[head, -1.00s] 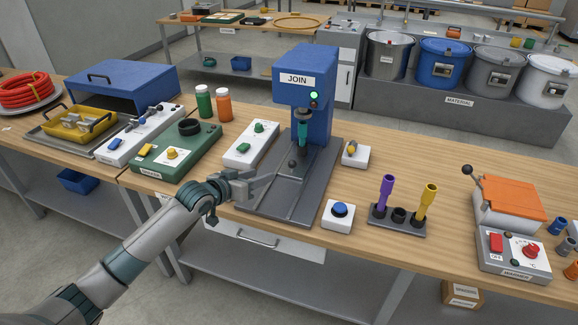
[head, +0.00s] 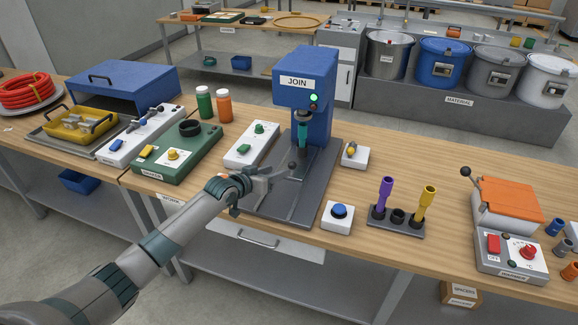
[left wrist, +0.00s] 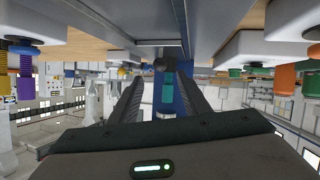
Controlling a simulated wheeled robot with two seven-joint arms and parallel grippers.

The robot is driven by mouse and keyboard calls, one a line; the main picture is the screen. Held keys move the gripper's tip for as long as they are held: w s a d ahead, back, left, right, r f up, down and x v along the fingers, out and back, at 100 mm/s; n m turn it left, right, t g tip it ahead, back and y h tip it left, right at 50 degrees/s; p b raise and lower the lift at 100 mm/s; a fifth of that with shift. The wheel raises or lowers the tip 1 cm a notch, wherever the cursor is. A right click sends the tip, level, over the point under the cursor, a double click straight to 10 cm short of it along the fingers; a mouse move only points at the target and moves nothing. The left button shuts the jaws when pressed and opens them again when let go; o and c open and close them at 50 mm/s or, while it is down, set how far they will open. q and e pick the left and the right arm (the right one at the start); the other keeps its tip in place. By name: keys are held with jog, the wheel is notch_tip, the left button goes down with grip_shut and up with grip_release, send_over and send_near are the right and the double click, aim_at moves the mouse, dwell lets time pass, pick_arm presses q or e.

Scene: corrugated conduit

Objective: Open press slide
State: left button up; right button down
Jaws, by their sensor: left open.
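The blue press marked JOIN (head: 305,80) stands on a dark grey base (head: 320,180) on the wooden bench, its green lamp lit. A teal-and-dark ram (head: 302,132) hangs under its head. The slide's dark ball knob (head: 292,165) stands on the base in front of the ram. My left gripper (head: 274,179) is open over the base's left side, its fingers pointing at the knob. In the left wrist view, the knob (left wrist: 163,64) shows between the two spread fingers, with the teal ram (left wrist: 168,92) behind. Whether a finger touches the knob is unclear. My right gripper is out of view.
A white box with green buttons (head: 248,146) lies left of the base. A white box with a blue button (head: 338,215) stands at its front right. A holder with purple and yellow tools (head: 398,221) is farther right. The bench's front edge runs below my left arm.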

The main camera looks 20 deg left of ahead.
aim_at(290, 167)
pick_arm(q)
jog(key=shift+x, duration=4.65)
grip_shut()
